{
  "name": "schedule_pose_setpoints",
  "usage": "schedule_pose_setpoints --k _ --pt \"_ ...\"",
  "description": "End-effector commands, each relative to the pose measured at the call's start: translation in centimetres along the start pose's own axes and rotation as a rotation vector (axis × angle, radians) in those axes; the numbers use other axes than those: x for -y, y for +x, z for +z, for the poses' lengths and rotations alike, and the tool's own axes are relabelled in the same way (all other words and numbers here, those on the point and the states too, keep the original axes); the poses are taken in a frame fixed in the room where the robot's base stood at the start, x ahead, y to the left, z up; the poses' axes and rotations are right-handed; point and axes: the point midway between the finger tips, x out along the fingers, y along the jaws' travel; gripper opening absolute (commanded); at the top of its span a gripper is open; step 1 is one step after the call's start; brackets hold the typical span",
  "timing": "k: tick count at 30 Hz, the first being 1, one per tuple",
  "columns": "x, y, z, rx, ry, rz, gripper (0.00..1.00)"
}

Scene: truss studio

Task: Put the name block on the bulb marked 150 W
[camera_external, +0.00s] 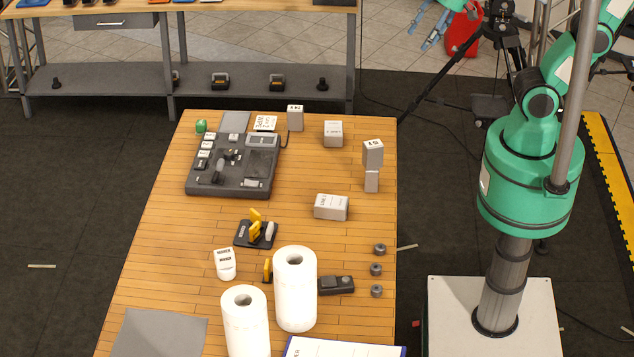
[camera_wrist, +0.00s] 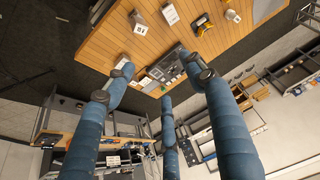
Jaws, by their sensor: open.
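My gripper (camera_external: 422,32) is open and empty, high at the top of the external view, beyond the table's far right corner; its blue fingers spread in the wrist view (camera_wrist: 165,82). Several pale labelled blocks stand on the table: one at the back (camera_external: 295,119), one right of it (camera_external: 333,134), a grey one (camera_external: 373,153) on top of a smaller block (camera_external: 371,182), and one lying at mid-right (camera_external: 331,207). A white rounded piece with dark print (camera_external: 225,264) stands left of the rolls. The prints are too small to read, so I cannot tell the name block or the 150 W bulb.
The wooden table (camera_external: 185,255) carries a dark control panel (camera_external: 232,165) at the back left, a small black stand with yellow parts (camera_external: 256,231), two white paper rolls (camera_external: 295,290) (camera_external: 246,325) in front, a black device (camera_external: 336,285) and small grey knobs (camera_external: 376,269).

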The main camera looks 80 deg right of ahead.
Motion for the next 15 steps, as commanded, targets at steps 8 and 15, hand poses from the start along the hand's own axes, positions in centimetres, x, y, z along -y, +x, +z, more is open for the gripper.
schedule_pose_setpoints --k 8,15 --pt "-0.9 0.1 5.6 -0.037 0.025 0.014 0.55" --pt "-1.2 0.3 7.0 -0.044 0.032 0.018 0.55"
